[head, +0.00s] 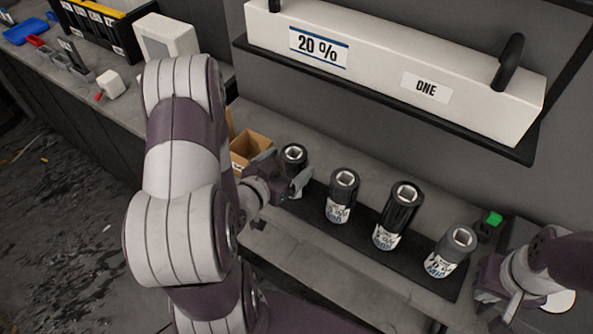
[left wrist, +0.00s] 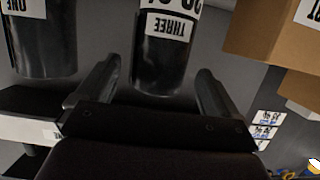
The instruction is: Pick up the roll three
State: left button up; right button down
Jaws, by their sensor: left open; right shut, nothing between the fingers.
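Roll three (left wrist: 160,62) is a dark cylinder with a white label reading THREE. In the left wrist view it stands between the two spread fingers of my left gripper (left wrist: 157,88), near the tips, with clear gaps at both sides. In the head view my left gripper (head: 287,178) is at the leftmost dark roll (head: 294,154) of the row and hides its lower part; this appears to be the same roll. My left gripper is open. My right gripper (head: 511,302) is shut and empty at the lower right, apart from the rolls.
Three more rolls, (head: 343,190), (head: 403,205) and (head: 450,255), stand to the right on a dark mat (head: 312,202). A cardboard box (head: 252,143) is behind my left gripper. A long white box labelled ONE (head: 390,65) lies on a shelf above. A green block (head: 494,218) is at right.

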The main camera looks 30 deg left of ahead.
aim_at(297, 155)
pick_arm(q)
jog(key=x, duration=0.2)
jog(key=p+x, duration=0.1)
jog(key=x, duration=0.2)
jog(key=shift+w+d+r, duration=0.1)
jog(key=shift+r, duration=0.2)
jog(key=c, duration=1.6)
